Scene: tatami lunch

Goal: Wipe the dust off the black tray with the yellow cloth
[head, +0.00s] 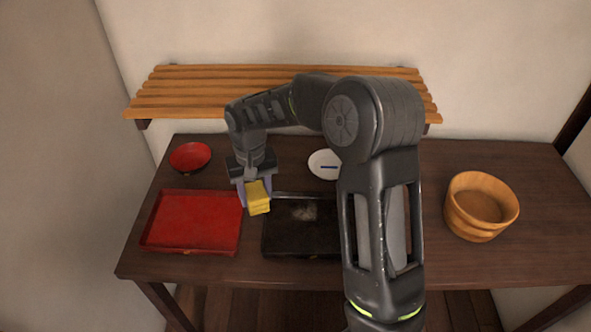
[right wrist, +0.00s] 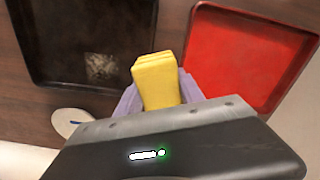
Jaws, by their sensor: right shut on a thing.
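The black tray (head: 285,241) lies on the table, partly hidden behind my right arm in the head view. A pale dust patch shows on its floor near the back, and the tray also shows in the right wrist view (right wrist: 50,58). My right gripper (head: 256,198) is shut on the folded yellow cloth (head: 258,202), which also shows between the fingers in the right wrist view (right wrist: 157,82). The cloth is above the gap between the black tray and the red tray, apart from the dust patch. My left gripper is not in view.
A red tray (head: 192,222) lies left of the black tray. A red bowl (head: 190,157) and a white dish with a blue mark (head: 322,161) stand behind. A wooden tub (head: 480,222) stands at the right. A slatted shelf (head: 200,92) runs along the wall.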

